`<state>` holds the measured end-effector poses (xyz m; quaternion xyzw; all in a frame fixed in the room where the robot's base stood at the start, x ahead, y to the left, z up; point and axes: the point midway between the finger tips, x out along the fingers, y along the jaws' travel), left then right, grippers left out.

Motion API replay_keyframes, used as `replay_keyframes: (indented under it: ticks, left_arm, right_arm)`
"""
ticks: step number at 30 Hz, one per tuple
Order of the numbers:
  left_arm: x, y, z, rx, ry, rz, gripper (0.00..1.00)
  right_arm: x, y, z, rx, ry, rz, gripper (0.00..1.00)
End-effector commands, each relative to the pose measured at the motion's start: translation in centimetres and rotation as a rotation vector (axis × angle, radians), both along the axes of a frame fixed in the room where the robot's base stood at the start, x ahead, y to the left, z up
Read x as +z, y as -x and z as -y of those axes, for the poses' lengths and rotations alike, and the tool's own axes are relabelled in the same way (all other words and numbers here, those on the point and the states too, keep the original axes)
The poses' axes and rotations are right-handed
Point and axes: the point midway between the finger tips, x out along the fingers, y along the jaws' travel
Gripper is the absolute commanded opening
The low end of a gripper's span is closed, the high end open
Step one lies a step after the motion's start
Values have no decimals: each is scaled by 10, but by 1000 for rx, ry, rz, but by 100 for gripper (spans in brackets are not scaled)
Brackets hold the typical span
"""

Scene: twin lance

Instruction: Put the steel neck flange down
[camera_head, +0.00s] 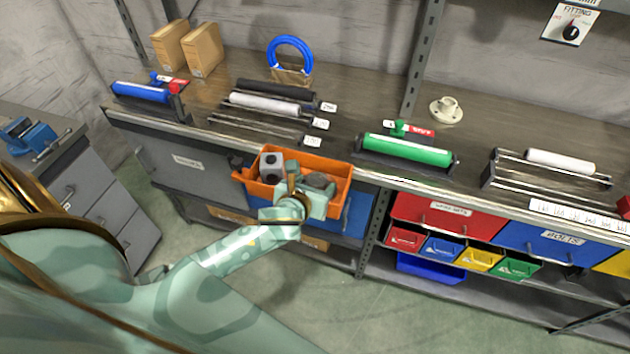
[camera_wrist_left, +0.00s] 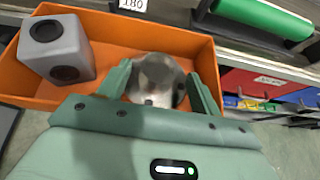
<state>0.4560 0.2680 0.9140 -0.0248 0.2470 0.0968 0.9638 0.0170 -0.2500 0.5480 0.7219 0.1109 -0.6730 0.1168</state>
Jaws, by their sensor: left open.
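The steel neck flange (camera_wrist_left: 155,78) is a round, shiny grey piece inside the orange bin (camera_wrist_left: 28,85). In the left wrist view it lies between the two fingers of my left gripper (camera_wrist_left: 160,76), which are open. I cannot tell whether either finger touches it. In the head view the flange (camera_head: 318,180) shows as a small grey shape in the right part of the orange bin (camera_head: 334,164), beside my left gripper (camera_head: 304,178). My right gripper is not in view.
A grey block with round holes (camera_head: 271,167) sits in the bin's left part. Behind is the workbench, with a green roller (camera_head: 407,149), a white roller (camera_head: 264,103) and a cream flange (camera_head: 446,110). A red drawer (camera_head: 440,215) is to the right.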

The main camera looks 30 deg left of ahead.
Motion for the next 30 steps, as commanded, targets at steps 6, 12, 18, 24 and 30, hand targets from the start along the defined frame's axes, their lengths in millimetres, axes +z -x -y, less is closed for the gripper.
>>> replay_keyframes:
  ticks: [6,12,18,24,30]
  left_arm:
    - [29,46,9,-1,0,0,64]
    - [45,77,16,-1,0,0,64]
    - [51,88,18,1,0,1,64]
    - [47,89,17,6,9,-3,64]
    - [-57,110,7,235,353,-136,64]
  right_arm:
    - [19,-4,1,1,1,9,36]
    - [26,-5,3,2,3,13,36]
    - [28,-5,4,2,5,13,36]
    - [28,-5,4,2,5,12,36]
    - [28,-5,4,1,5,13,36]
